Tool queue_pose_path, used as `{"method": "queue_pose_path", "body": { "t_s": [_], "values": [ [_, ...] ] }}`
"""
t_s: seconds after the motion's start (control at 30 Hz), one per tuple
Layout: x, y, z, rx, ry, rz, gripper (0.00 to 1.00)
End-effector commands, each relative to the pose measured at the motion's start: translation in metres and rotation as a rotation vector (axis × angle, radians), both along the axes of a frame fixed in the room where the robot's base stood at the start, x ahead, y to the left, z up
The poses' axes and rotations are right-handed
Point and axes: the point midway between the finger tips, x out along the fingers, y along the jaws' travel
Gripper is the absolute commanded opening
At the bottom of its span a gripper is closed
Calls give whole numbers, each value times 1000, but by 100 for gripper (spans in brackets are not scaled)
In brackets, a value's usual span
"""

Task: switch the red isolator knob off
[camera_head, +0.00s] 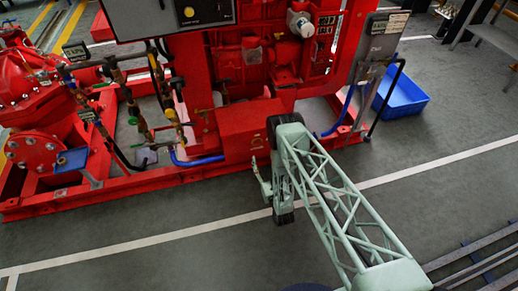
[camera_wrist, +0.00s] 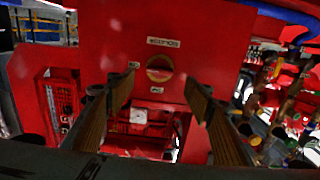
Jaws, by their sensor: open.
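The red isolator knob (camera_wrist: 159,69) shows in the wrist view as a small round knob with a yellowish surround on a red panel. Its grip bar seems to lie roughly across the picture, but it is too small to be sure. My gripper (camera_wrist: 160,86) is open, with one finger to the left of the knob and one to the right. Neither finger visibly touches the knob, and the gap between the fingers is empty. In the head view I cannot make out the knob; my arm's lattice link reaches to the front of the red pumpset (camera_head: 247,130).
Small labels (camera_wrist: 163,42) sit around the knob. Gauges and valves on pipes (camera_head: 125,95) stand to the left in the head view. A blue bin (camera_head: 402,95) is on the floor at right. The grey floor (camera_head: 180,260) in front is mostly clear.

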Motion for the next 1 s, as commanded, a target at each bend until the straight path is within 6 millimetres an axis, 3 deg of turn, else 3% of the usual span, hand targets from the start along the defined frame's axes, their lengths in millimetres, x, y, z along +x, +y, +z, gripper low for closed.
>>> {"method": "queue_pose_path", "body": {
  "t_s": [0.6,1.0],
  "values": [
    [73,25,-1,-1,-1,0,48],
    [84,28,0,0,1,0,48]
  ]
}}
